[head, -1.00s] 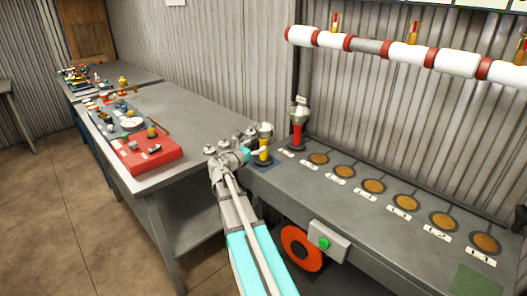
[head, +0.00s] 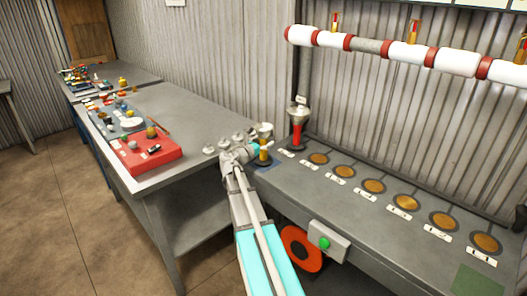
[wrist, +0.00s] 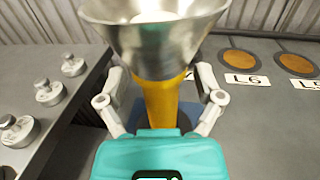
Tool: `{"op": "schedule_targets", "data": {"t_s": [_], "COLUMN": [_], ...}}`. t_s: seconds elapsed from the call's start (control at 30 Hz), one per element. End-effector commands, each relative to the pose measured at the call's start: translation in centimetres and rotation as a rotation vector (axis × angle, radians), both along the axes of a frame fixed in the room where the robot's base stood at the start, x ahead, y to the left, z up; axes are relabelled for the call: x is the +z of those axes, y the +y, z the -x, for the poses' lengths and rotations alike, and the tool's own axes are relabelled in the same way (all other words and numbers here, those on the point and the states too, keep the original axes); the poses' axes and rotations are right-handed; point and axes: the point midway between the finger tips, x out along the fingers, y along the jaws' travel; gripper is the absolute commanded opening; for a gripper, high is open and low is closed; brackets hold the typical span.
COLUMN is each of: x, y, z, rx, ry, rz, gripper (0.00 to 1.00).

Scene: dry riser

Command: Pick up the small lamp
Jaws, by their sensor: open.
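A small lamp-like thing with a yellow body and a flared silver head (head: 265,128) stands upright on a blue pad at the left end of the lower grey bench. In the wrist view its silver head (wrist: 157,42) fills the upper middle, with the yellow body (wrist: 160,98) below. My gripper (head: 256,153) is at the yellow body. In the wrist view the open fingers (wrist: 162,95) stand on either side of the body, below the head. I cannot tell whether they touch it. Its base is partly hidden by my gripper.
A similar red lamp-like thing (head: 298,128) stands close behind to the right. Several small silver knobbed pieces (wrist: 47,92) sit on the left table's edge. Round copper discs with labels (head: 373,186) line the bench. A red-and-white pipe (head: 385,50) runs above.

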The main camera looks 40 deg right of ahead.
Motion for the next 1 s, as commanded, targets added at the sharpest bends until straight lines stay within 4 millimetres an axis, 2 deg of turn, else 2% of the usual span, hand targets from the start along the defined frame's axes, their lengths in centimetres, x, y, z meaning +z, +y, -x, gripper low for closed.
{"op": "schedule_targets", "data": {"t_s": [0.2,0.67,1.0], "x": [0.00,0.00,0.06], "y": [0.02,0.02,0.00], "z": [0.00,-0.01,0.00], "rx": [0.000,0.000,0.000], "ry": [0.000,0.000,0.001], "rz": [0.000,0.000,0.001], "gripper": [0.85,0.00,0.00]}}
